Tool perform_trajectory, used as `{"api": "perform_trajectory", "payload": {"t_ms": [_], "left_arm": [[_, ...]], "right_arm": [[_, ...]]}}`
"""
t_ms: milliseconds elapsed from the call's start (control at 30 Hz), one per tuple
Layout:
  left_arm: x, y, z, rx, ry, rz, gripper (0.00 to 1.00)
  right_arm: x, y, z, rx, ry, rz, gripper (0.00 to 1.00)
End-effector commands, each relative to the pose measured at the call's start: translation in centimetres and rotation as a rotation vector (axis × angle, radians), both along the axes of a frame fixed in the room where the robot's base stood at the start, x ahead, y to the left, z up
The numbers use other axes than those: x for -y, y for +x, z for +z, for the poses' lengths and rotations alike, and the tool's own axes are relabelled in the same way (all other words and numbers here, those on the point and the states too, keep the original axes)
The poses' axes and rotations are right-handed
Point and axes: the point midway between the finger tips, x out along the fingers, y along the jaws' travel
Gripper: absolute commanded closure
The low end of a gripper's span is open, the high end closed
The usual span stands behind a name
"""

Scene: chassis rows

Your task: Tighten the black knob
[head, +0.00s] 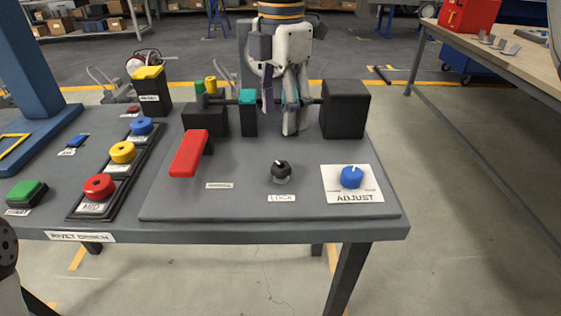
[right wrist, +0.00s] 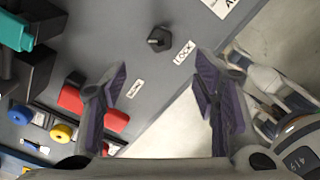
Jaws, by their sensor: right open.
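The black knob (head: 281,170) sits on the grey panel (head: 240,190), above a white label reading LOCK (head: 281,198). A light pointer mark shows on its top. My right gripper (head: 279,112) hangs over the back of the panel, behind the knob and apart from it. In the right wrist view the gripper (right wrist: 162,85) is open and empty, its purple-padded fingers spread wide. The knob (right wrist: 159,40) shows there beyond the fingertips, roughly midway between them. My left gripper is not visible.
Right of the knob is a blue knob (head: 352,177) on a white ADJUST plate. To the left are a red lever handle (head: 189,153) and several coloured buttons. A black block (head: 345,108) stands at the back right, close to my right gripper. The panel around the knob is clear.

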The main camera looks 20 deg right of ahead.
Motion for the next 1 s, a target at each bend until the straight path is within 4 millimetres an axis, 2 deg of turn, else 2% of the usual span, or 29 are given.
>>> {"api": "perform_trajectory", "payload": {"t_ms": [133,400,533,700,900,1000], "left_arm": [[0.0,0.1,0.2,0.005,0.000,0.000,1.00],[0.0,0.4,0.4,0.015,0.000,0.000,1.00],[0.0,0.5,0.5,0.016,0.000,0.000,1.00],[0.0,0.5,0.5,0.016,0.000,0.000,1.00],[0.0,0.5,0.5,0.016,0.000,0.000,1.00],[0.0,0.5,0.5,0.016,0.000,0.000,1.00]], "right_arm": [[0.0,-0.1,-1.9,-0.003,-0.002,0.022,0.45],[0.0,-0.1,-8.8,-0.003,-0.002,0.018,0.45],[0.0,-0.1,-10.9,-0.001,0.000,0.017,0.45],[0.0,0.0,-11.9,0.001,0.000,0.016,0.45],[0.0,0.0,-12.0,0.001,-0.001,0.016,0.45],[0.0,0.0,-12.0,0.001,0.000,0.016,0.68]]}}
